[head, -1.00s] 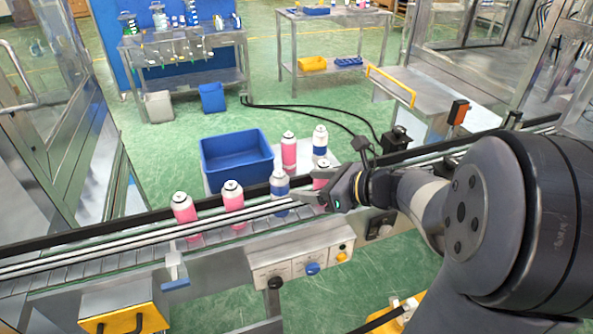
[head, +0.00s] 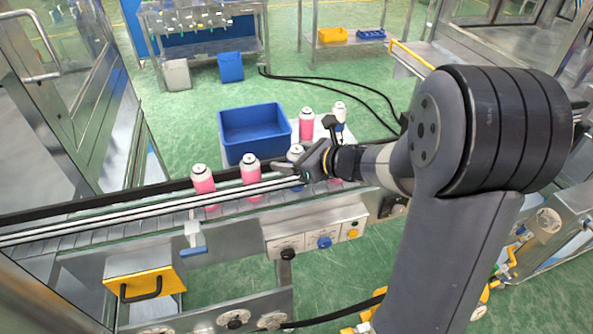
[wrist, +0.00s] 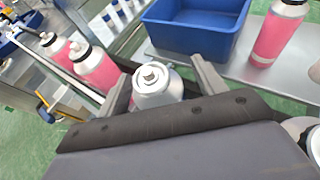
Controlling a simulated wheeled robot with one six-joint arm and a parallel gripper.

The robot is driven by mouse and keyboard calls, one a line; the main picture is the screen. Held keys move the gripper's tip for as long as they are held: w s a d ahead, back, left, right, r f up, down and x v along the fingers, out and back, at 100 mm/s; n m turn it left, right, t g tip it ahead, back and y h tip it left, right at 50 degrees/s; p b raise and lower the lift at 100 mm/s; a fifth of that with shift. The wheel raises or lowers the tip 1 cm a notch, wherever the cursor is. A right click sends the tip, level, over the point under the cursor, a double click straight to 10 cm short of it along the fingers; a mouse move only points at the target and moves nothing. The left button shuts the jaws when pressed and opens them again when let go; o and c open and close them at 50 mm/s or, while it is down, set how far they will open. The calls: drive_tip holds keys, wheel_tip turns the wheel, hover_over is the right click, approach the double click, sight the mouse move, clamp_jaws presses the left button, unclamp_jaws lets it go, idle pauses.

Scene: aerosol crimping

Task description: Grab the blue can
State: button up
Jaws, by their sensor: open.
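My gripper (head: 303,172) is open at this can. In the wrist view the silver-white top of a can (wrist: 154,87) sits between the two spread fingers of my gripper (wrist: 163,86); its body is hidden below the gripper's edge. I see no finger clearly pressed on it. Another blue-banded can (head: 340,115) stands behind the conveyor, beside a pink can (head: 306,125).
Two pink cans (head: 203,180) (head: 251,168) stand left on the conveyor (head: 130,226), whose rails run along its front. A blue bin (head: 255,130) sits behind the conveyor.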

drive_tip(key=shift+w+a, duration=0.15)
drive_tip(key=shift+c, duration=0.6)
drive_tip(key=c, duration=1)
drive_tip(key=shift+o, duration=0.2)
